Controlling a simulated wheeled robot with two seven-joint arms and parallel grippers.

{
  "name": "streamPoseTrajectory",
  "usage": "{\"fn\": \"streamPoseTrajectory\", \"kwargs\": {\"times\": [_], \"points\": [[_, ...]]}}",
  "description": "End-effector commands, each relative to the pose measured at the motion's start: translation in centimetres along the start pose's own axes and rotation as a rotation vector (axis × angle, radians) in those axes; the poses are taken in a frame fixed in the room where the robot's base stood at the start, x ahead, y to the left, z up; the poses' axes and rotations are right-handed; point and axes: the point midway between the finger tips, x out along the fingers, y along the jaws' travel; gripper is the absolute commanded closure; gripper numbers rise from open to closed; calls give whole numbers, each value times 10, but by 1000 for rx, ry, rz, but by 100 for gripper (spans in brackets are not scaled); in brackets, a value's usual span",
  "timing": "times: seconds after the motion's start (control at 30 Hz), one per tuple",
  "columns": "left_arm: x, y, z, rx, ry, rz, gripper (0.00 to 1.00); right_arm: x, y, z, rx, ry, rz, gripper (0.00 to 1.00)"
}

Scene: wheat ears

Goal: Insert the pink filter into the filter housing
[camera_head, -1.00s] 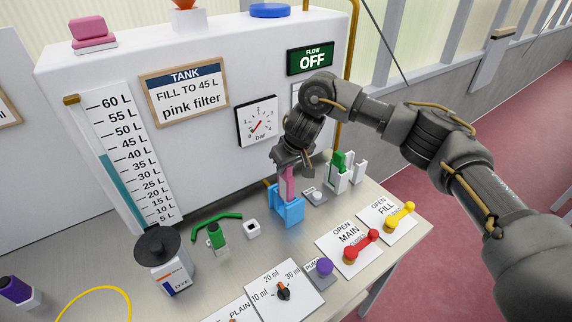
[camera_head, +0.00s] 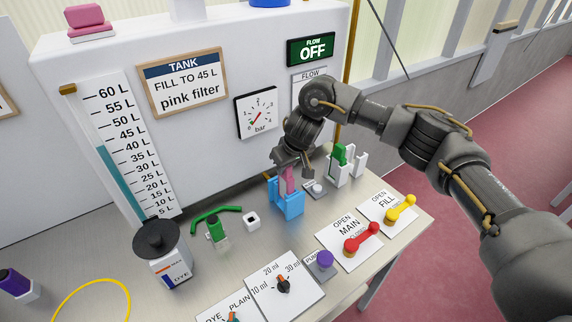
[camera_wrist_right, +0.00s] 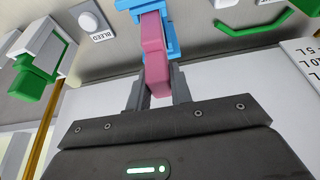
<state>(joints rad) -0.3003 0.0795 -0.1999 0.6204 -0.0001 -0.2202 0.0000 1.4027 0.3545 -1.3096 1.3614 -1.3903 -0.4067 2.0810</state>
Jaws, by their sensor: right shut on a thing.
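The pink filter (camera_head: 289,180) stands upright at the blue filter housing (camera_head: 290,208) on the bench. In the head view its lower part is hidden by the housing's front wall. My right gripper (camera_head: 287,168) is above the housing and shut on the filter. In the right wrist view the pink filter (camera_wrist_right: 155,55) lies between the two fingers (camera_wrist_right: 157,92), its far end within the blue housing (camera_wrist_right: 128,5). Whether it is fully seated cannot be told. My left gripper is not in view.
Green and white holders (camera_head: 340,165) and the bleed button (camera_head: 316,189) stand right of the housing. The red main valve handle (camera_head: 361,238) and yellow fill handle (camera_head: 400,208) are in front right.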

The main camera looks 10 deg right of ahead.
Motion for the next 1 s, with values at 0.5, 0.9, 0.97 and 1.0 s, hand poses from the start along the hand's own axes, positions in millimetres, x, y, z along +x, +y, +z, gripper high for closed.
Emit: {"fn": "streamPoseTrajectory", "kwargs": {"times": [0.5,0.9,0.97,1.0], "points": [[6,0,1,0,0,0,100,15,0,6,-1,1,-1,100],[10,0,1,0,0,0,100,26,0,10,0,1,-1,100],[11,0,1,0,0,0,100,27,0,11,0,1,-1,100],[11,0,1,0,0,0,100,28,0,11,0,1,-1,100]]}}
